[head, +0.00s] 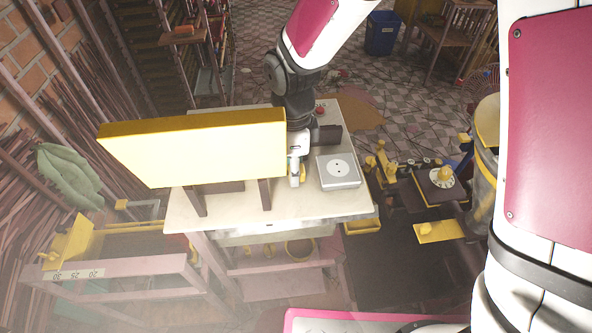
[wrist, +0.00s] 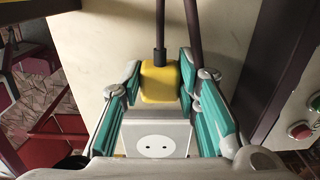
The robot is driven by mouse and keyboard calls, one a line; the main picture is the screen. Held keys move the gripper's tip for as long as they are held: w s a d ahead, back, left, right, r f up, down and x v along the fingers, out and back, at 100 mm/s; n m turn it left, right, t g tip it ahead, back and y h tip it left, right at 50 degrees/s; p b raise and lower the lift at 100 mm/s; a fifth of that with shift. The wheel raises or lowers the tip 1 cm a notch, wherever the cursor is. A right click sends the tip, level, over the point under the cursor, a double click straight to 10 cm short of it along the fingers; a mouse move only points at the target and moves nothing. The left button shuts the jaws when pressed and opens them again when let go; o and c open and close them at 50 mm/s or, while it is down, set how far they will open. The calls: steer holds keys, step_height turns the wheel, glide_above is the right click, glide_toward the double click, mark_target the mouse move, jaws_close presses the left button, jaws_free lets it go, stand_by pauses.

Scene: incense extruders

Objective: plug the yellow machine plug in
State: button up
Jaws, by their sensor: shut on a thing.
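My gripper (wrist: 162,88) has its teal fingers closed on the yellow plug (wrist: 158,84), one on each side. A dark cord runs from the plug toward the top of the wrist view. The pale socket box (wrist: 155,138) with its two round holes shows below the plug there, partly framed by the fingers. In the head view the socket box (head: 340,172) lies on the table just right of my gripper (head: 295,180), which points down. The plug is not clear in the head view. It appears out of the holes; its height over the table is hard to tell.
The cream table (head: 240,211) carries a large yellow box-shaped panel (head: 195,150) on dark legs, close left of my gripper. A red button (head: 320,110) is at the back; red and green buttons show at right in the wrist view. Some table surface in front is clear.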

step_height(320, 180, up, 10)
steer(key=b, duration=0.1)
stand_by(0.4)
